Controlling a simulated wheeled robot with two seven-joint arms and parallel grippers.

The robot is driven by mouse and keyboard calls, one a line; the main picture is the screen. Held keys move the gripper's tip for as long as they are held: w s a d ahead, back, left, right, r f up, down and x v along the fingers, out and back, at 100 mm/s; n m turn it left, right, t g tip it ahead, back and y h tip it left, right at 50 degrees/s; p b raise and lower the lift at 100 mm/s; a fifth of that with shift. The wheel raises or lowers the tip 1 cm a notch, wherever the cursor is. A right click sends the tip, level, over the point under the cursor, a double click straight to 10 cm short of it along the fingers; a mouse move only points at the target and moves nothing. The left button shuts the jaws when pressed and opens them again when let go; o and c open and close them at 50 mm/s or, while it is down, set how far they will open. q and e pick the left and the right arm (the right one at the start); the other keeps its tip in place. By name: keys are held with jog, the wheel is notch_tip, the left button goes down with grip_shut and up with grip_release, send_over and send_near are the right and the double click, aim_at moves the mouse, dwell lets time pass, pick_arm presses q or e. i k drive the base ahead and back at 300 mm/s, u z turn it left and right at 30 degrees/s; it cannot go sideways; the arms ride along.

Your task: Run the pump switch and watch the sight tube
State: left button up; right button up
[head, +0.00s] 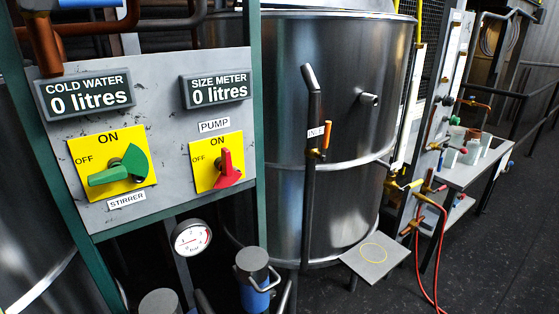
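The pump switch (228,170) is a red knob on a yellow plate with ON at the top and OFF at the left. Its red handle stands roughly upright, in line with ON. The PUMP label is above it. A pale upright tube (407,110) beside the steel tank looks like the sight tube; a liquid level in it is too small to tell. The size meter display (218,91) and the cold water display (87,96) both read 0 litres. Neither of my grippers is in view.
A green stirrer switch (117,170) points left toward OFF. A round gauge (192,238) and a blue-bodied cylinder (257,280) stand below the panel. The steel tank (345,85) has an inlet valve with an orange handle (326,135). Dark floor is open at lower right.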

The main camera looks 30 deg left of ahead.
aim_at(229, 169)
jog(key=z, duration=0.2)
jog(key=i, duration=0.95)
jog(key=u, duration=1.5)
